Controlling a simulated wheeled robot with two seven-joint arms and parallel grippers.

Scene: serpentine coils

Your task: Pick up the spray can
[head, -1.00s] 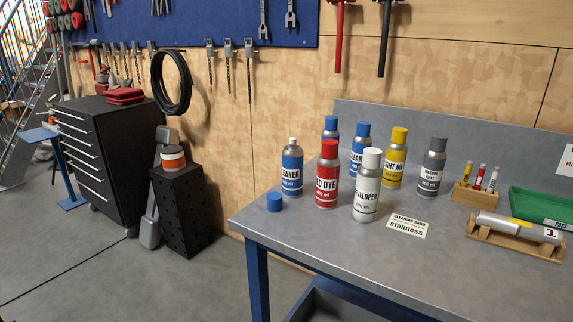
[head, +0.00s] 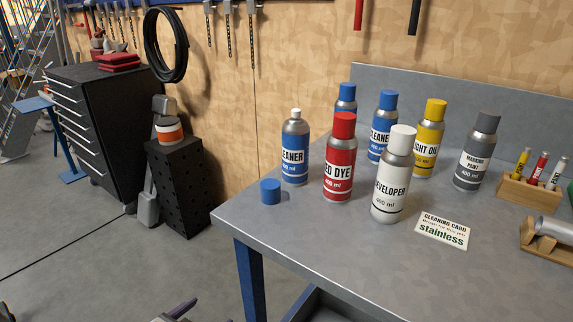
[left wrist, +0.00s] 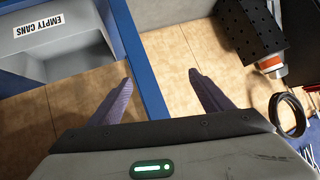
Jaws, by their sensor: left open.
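Several spray cans stand upright on the grey bench (head: 330,262). At the left is a blue CLEANER can (head: 295,152) with its white nozzle bare; a loose blue cap (head: 270,191) lies in front of it. Beside it are a red DYE can (head: 340,160) and a white DEVELOPER can (head: 392,180). Behind are a blue CLEANER can (head: 381,130), another blue-capped can (head: 346,98) partly hidden, a yellow LIGHT OIL can (head: 428,142) and a grey MARKING PAINT can (head: 476,155). My left gripper (left wrist: 160,76) is open and empty; part of it shows at the head view's bottom edge, below the bench top.
A card (head: 443,230) reads "stainless". A wooden marker rack (head: 525,190) stands at right. A black pedestal (head: 180,180) and tool cabinet (head: 110,135) stand left of the bench. An "EMPTY CANS" bin (left wrist: 60,50) shows in the left wrist view.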

